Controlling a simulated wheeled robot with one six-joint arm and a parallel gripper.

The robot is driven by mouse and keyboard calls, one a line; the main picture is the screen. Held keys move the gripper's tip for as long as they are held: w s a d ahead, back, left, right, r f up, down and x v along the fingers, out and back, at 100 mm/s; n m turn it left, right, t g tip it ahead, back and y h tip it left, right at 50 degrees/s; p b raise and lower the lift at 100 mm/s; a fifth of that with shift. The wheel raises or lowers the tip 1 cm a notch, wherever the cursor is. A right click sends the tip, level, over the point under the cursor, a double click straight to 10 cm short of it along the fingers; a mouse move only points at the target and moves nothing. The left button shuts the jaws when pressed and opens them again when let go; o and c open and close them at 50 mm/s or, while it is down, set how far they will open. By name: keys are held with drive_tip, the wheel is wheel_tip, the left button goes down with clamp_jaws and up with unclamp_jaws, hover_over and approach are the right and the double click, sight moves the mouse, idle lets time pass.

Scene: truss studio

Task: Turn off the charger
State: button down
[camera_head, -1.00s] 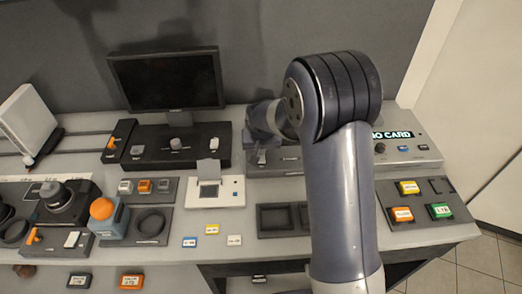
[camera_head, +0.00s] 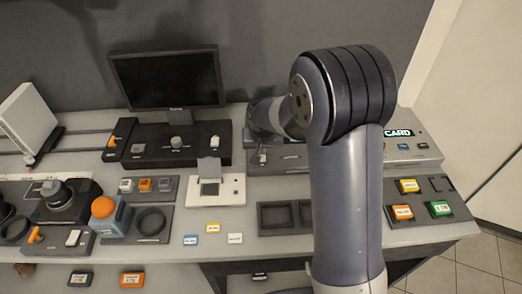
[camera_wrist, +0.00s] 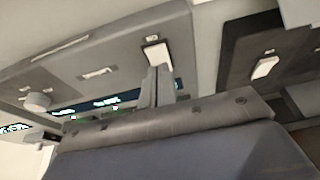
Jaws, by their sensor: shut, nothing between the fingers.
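No label reading charger can be made out. In the wrist view, a grey device (camera_wrist: 120,62) has a white rocker switch (camera_wrist: 158,54), a knob (camera_wrist: 38,101) and a dark display strip with lit text (camera_wrist: 105,103). My gripper (camera_wrist: 157,75) is shut and empty, its fingertips right at the near end of that switch; whether they touch it I cannot tell. In the head view, the grey device (camera_head: 412,157) is partly hidden behind my arm, its display reading "CARD". My gripper (camera_head: 262,156) shows small there, over the device's left end.
A second, darker device with a white rocker (camera_wrist: 265,67) is close by in the wrist view. In the head view, a monitor (camera_head: 168,80) stands on the left. A tray (camera_head: 425,216) with coloured labelled blocks is at the right. Several control boxes crowd the left bench.

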drive_tip(key=b+v, duration=0.1)
drive_tip(key=v, duration=1.1)
drive_tip(key=shift+w+r, duration=0.15)
drive_tip(key=shift+r, duration=0.05)
drive_tip(key=shift+b, duration=0.3)
drive_tip(key=shift+w+r+b, duration=0.2)
drive_tip(key=shift+w+b, duration=0.6)
drive_tip(key=shift+b, duration=1.15)
drive_tip(key=shift+f, duration=0.1)
drive_tip(key=p+x, duration=0.1)
drive_tip(key=x, duration=0.5)
drive_tip(key=p+x, duration=0.1)
drive_tip(key=x, duration=0.5)
drive_tip(key=shift+s+f, duration=0.15)
drive_tip(key=shift+f, duration=0.85)
